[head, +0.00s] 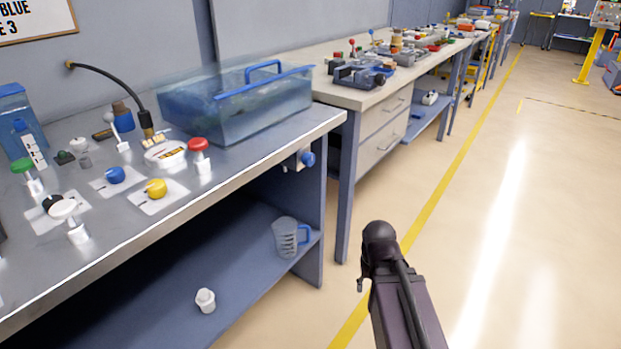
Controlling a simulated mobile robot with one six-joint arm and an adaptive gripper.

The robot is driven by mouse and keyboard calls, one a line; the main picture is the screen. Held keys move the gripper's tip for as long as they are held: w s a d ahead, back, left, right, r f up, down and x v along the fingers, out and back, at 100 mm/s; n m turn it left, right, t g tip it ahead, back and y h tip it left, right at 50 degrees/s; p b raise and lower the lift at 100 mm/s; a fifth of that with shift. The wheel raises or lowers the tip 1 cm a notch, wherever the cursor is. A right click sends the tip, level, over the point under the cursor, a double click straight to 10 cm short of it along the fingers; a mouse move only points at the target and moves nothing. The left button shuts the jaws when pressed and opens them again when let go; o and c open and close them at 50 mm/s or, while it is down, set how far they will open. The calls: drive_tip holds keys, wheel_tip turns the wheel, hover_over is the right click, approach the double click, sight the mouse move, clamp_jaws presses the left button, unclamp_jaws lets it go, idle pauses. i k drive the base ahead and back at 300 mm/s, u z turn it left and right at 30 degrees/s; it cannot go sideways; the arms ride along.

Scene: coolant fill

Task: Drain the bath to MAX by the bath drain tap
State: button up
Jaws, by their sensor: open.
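The coolant bath (262,115) is a clear tank of bluish liquid on the metal bench, with a blue bar across its top. I cannot read its level or a MAX mark. What looks like its drain tap (307,158), with a blue knob, sits under the bench's right front edge. I cannot tell how the tap is turned. A clear jug with a blue handle (286,238) stands on the lower shelf, below the tap. My gripper (362,283), dark and mostly hidden at the arm's end, is open over the aisle, apart from tap and jug.
Left of the bath are a blue knob (115,175), a yellow knob (156,188), a red-topped valve (198,146) and a blue container (18,110). A white cap-like part (205,299) is on the shelf. The floor (500,240) at right is clear.

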sight(308, 159)
drive_tip(key=z, duration=0.5)
drive_tip(key=k, duration=1.05)
drive_tip(key=u, duration=0.65)
drive_tip(key=i, duration=1)
drive_tip(key=u, duration=0.05)
